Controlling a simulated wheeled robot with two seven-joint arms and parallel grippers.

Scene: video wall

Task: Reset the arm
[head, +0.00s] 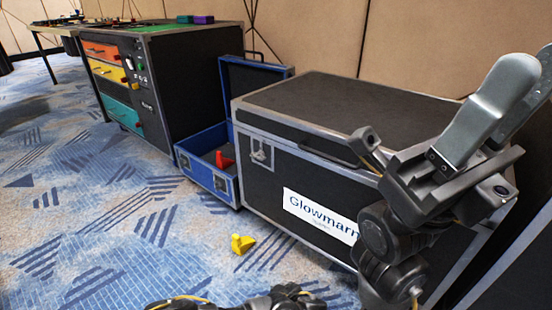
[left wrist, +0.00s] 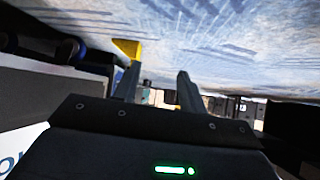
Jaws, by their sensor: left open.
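Part of my arm shows along the bottom edge of the head view.
A blue open case (head: 208,178) holds a red item (head: 224,160). A yellow item (head: 242,244) lies on the carpet. A drawer cabinet (head: 185,80) stands behind. Carpet at left is mostly clear.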

